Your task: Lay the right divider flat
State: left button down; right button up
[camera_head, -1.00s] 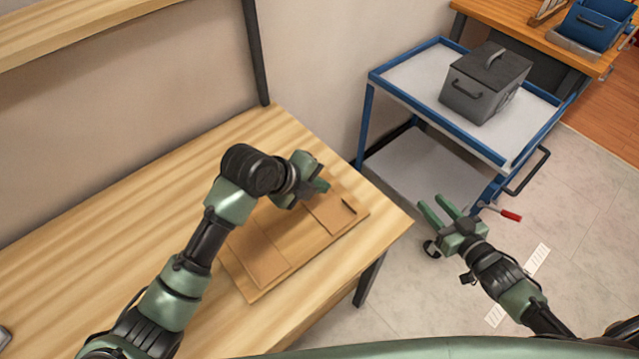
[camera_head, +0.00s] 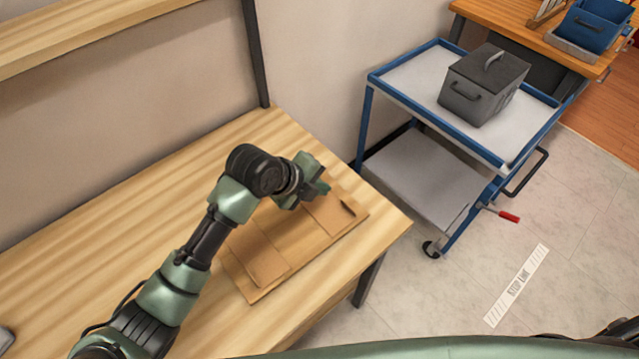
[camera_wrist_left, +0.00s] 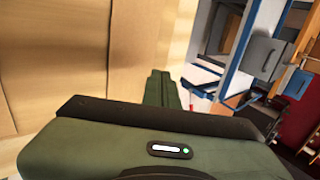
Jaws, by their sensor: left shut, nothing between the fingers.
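A thin wooden tray or box (camera_head: 262,293) lies on the wooden table, with two brown panels in it. The left panel (camera_head: 262,262) lies low at its left side. The right divider (camera_head: 328,213) lies low at its right side, with a small dark gap at its right end; I cannot tell if it is fully flat. My left gripper (camera_head: 323,187) is shut and empty, just above or against the divider's far edge; contact is unclear. In the left wrist view the closed fingers (camera_wrist_left: 163,88) show beside pale brown panels (camera_wrist_left: 80,50). My right gripper is out of view.
The wooden table (camera_head: 120,215) is mostly clear to the left. A blue-framed cart (camera_head: 410,75) with a grey lidded box (camera_head: 484,85) stands to the right, past the table's edge. A second bench (camera_head: 520,25) holds a blue bin (camera_head: 592,25).

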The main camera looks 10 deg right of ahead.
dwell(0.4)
pick_arm(q)
jog(key=v, duration=0.7)
jog(key=shift+r+b, duration=0.35)
jog(key=shift+s+a, duration=0.1)
jog(key=shift+a, duration=0.05)
